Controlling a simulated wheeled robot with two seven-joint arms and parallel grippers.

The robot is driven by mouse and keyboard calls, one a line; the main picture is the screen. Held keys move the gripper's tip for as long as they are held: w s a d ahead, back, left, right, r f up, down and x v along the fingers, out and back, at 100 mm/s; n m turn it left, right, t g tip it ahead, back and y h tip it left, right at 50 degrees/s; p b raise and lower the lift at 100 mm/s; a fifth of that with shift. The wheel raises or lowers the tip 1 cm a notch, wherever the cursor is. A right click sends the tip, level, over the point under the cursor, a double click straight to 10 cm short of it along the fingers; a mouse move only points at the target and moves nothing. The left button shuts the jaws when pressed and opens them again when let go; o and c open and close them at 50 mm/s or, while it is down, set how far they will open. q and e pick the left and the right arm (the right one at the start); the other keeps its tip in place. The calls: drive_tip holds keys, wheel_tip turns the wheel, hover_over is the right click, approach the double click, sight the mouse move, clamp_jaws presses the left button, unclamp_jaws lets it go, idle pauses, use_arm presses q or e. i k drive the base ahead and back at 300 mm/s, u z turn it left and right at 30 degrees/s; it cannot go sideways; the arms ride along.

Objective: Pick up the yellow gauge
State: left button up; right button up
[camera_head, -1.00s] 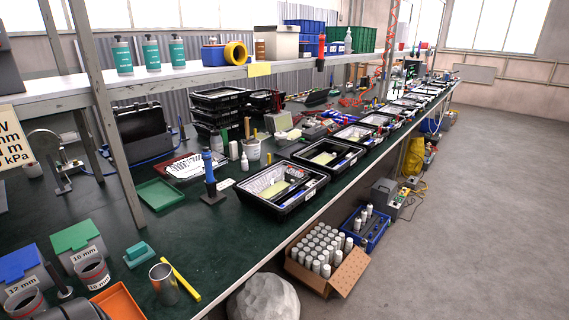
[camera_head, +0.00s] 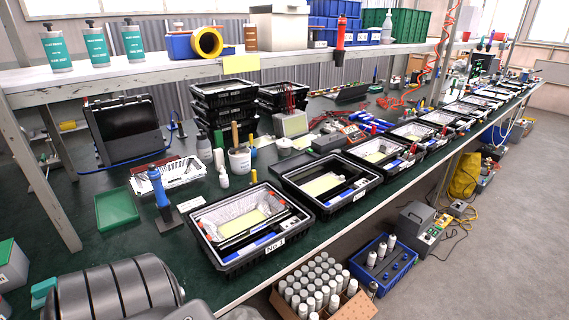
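The yellow bar that lay by the metal cup at the front of the bench in the earlier frame is not visible now. I cannot tell whether it is outside the view or hidden behind the large dark grey rounded part at the lower left, which looks like part of my arm. Neither of my grippers shows.
Black trays, the nearest marked No 1 (camera_head: 274,247), line the green bench's front edge. A blue-handled tool (camera_head: 159,187) stands beside a green tray (camera_head: 117,208). A teal block (camera_head: 43,290) is partly hidden. A box of white cylinders (camera_head: 350,305) sits on the floor.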

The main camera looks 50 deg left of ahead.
sight(254, 172)
drive_tip(key=i, duration=1.05)
drive_tip(key=u, duration=3.45)
